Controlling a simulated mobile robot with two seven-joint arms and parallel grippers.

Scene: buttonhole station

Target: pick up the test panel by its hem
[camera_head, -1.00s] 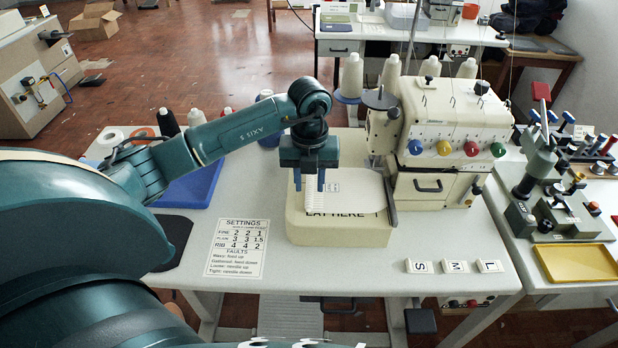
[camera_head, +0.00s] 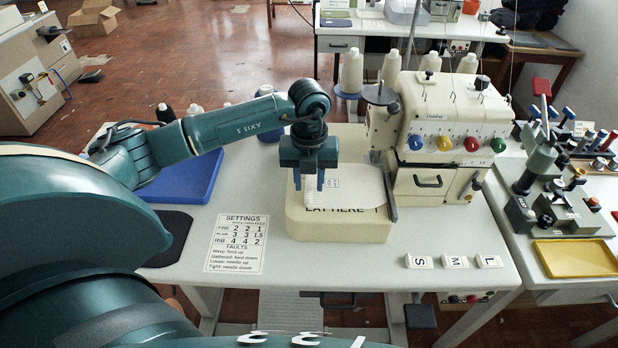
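The test panel appears to be the white flat piece (camera_head: 358,184) on the cream machine bed (camera_head: 340,230), with a small printed mark on it. Its left end, with a pale ribbed strip, lies under my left gripper (camera_head: 309,181). That gripper points down, its two blue fingers apart, one on each side of the strip as seen here. I cannot tell whether the fingertips touch the panel. Lettering on the bed's front top edge is partly covered by the panel. My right gripper is not in view.
The sewing machine (camera_head: 450,115) with coloured dials stands right of the panel. A blue tray (camera_head: 192,182), a settings card (camera_head: 236,244) and a dark pad (camera_head: 170,238) are left. Lettered tiles (camera_head: 454,262) lie front right. A yellow tray (camera_head: 576,258) is on the right-hand table.

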